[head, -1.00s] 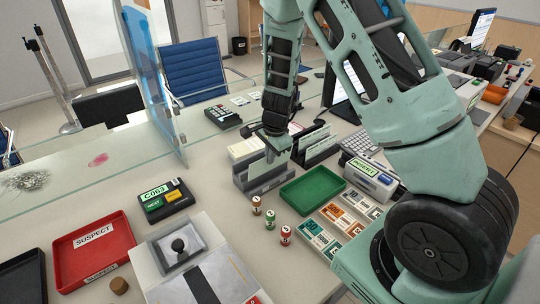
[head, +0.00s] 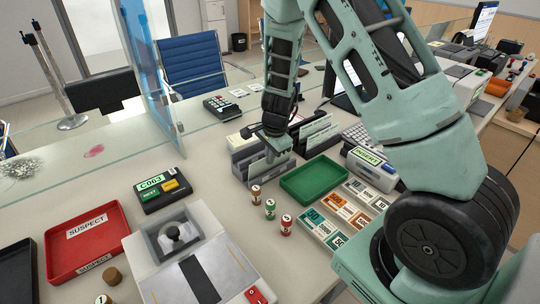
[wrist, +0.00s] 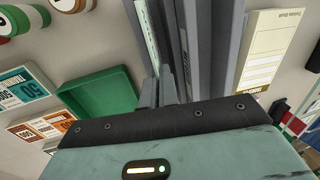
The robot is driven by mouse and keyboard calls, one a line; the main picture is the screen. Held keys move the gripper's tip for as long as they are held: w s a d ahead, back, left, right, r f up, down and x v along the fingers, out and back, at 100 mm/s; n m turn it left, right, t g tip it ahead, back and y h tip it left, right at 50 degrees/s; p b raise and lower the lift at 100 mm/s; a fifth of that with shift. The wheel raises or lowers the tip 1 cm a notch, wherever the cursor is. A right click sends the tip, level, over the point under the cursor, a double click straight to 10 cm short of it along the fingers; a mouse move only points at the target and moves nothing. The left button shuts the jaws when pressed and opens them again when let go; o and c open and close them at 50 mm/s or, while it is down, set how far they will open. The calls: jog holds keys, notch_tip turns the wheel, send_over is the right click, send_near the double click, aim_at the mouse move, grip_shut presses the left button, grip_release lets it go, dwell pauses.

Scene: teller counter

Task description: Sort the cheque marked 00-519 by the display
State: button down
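A grey slotted holder (head: 246,170) stands on the counter with a pale green cheque (wrist: 147,35) upright in it. My gripper (head: 273,150) points down at the holder. In the wrist view its two fingers (wrist: 160,85) are close together with the cheque's edge between them. The number on the cheque cannot be read. A grey device with a lit green display (head: 367,156) stands to the right; its text seems to read "INSERT". An empty green tray (head: 315,179) lies between holder and device. A red tray marked SUSPECT (head: 87,247) lies at the left.
Small stamps (head: 270,208) stand in front of the holder. Banknotes (head: 333,222) lie right of them. A black slotted rack (head: 318,134) with papers stands behind the green tray. A queue box reading C063 (head: 157,189) and a glass screen (head: 150,75) are at left.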

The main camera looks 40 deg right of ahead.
jog(key=shift+f, duration=0.25)
jog(key=c, duration=1.6)
grip_release()
jog(key=shift+r, duration=0.1)
jog(key=shift+r+p, duration=3.3)
jog(key=shift+r, duration=0.2)
jog(key=shift+f, duration=0.1)
